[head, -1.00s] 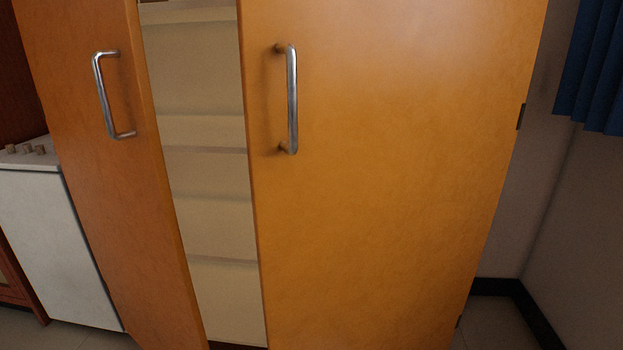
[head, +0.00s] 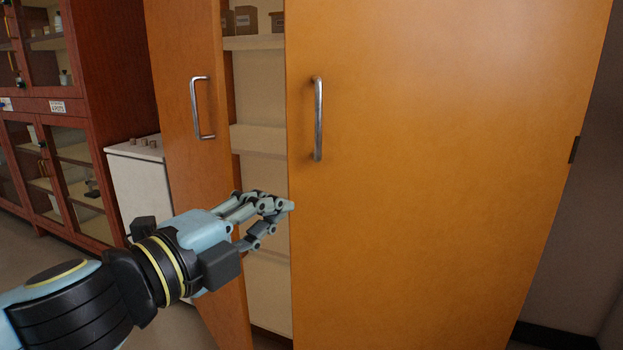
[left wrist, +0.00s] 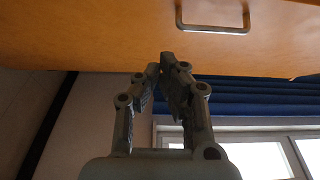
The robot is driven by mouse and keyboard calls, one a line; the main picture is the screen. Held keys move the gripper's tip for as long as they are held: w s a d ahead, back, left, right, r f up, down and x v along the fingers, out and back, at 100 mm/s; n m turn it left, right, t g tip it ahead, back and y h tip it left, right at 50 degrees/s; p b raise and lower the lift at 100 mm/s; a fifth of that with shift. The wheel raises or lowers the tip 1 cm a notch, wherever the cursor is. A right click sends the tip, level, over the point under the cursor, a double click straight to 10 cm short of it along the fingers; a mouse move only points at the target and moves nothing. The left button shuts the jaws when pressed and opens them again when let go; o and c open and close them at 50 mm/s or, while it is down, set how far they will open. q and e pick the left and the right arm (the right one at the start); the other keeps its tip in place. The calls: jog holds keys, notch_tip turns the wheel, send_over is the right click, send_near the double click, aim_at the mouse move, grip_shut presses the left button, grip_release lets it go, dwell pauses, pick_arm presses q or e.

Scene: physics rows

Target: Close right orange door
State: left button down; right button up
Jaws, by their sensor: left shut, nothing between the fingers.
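The right orange door (head: 430,190) fills the right half of the head view, with an upright silver handle (head: 318,118) near its left edge. It also shows along the top of the left wrist view (left wrist: 110,35), with a handle (left wrist: 212,29). The left orange door (head: 185,110) stands ajar, with a gap between the two doors. My left gripper (head: 287,205) is shut and empty, its tips by the right door's left edge, below the handle. In the left wrist view its fingertips (left wrist: 161,65) are close to the door; contact cannot be told. My right gripper is out of view.
Pale shelves (head: 258,140) with small boxes (head: 246,19) show in the gap. A white unit (head: 150,185) and a red-brown glazed cabinet (head: 95,110) stand at the left. A wall lies right of the door. A blue curtain (left wrist: 250,92) shows in the left wrist view.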

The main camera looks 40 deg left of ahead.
pick_arm(q)
jog(key=p, duration=0.4)
send_near(326, 171)
jog(key=w+d, duration=0.2)
jog(key=d, duration=0.1)
jog(key=w+a, duration=0.1)
jog(key=w+a+b, duration=0.1)
jog(key=shift+w+a, duration=0.25)
jog(key=shift+a, duration=0.05)
jog(key=shift+w+a, duration=0.25)
